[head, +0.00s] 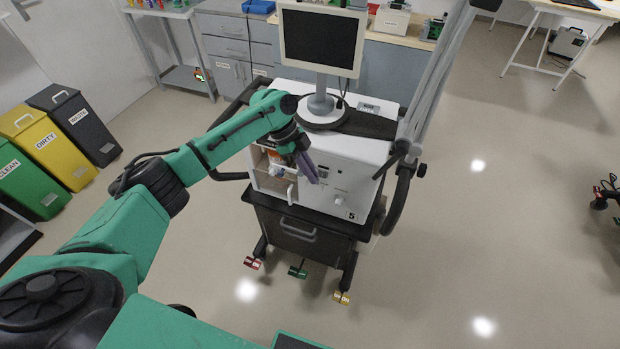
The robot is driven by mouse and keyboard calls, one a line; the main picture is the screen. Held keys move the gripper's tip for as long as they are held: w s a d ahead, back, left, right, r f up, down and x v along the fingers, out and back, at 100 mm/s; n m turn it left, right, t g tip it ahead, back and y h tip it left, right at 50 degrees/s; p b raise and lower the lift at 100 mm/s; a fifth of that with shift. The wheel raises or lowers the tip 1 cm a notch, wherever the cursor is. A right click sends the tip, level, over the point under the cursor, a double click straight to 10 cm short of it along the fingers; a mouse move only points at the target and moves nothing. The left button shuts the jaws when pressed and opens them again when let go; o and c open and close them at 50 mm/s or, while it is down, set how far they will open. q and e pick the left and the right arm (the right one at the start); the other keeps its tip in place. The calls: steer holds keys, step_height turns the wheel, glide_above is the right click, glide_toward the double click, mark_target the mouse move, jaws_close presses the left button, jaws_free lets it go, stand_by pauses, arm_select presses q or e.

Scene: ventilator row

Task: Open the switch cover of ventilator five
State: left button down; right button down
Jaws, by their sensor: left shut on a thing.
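Ventilator five (365,180) is a white box on a dark cart, with a "5" on the lower right of its front. My left gripper (312,176) is at the middle of that front, its fingers pointing down. It is shut on a small part there, which I take to be the switch cover. The fingers hide most of that part, and I cannot tell how far it is raised. My right gripper is not in view.
A monitor (320,40) stands on top of the ventilator. Left of the gripper is an open compartment (268,180) with orange items. A dark handle rail (398,200) curves at the right. Green, yellow and dark bins (45,145) stand far left. The floor at right is mostly clear.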

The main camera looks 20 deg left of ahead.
arm_select(q)
steer(key=shift+w+r+g, duration=0.1)
steer(key=shift+g, duration=0.2)
steer(key=c, duration=1)
jaws_free()
steer(key=shift+o, duration=0.2)
steer(key=b+v, duration=0.3)
steer(key=v, duration=1.1)
steer(key=shift+r+b, duration=0.3)
steer(key=shift+w+a, duration=0.1)
steer(key=shift+w, duration=0.05)
